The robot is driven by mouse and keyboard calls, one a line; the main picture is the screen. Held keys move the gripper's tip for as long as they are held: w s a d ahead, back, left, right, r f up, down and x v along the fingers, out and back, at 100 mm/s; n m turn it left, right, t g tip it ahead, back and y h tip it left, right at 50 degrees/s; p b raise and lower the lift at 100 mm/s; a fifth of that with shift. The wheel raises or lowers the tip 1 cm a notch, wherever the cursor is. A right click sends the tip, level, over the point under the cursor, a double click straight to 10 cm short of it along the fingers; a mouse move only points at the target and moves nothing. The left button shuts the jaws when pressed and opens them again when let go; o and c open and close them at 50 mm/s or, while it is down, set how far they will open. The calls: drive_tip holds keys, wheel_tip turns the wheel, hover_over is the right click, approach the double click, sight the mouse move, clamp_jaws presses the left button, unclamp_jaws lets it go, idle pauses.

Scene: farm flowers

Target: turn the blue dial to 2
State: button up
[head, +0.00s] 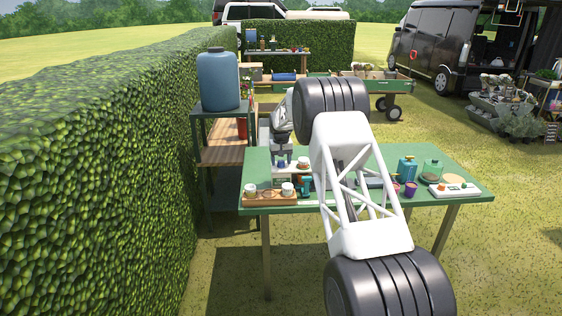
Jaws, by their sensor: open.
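My gripper (281,154) is small in the head view, pointing down over the back left of the green table. Its jaws are open, and I see nothing held between them. A small dark blue round piece (281,163), which may be the blue dial, sits on a white panel (293,168) just below the gripper. I cannot tell whether the fingers touch it. Its marks and setting are too small to read. My arm hides the middle of the table.
The green table (467,203) also holds a wooden tray (270,200) with white jars, a teal can (407,169), a purple cup (410,189) and a white board with an orange knob (441,187). A hedge (100,180) stands left; a blue barrel (220,80) stands behind.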

sight(281, 161)
drive_tip(key=shift+r, duration=0.15)
drive_tip(key=shift+r, duration=3.75)
drive_tip(key=shift+r, duration=0.1)
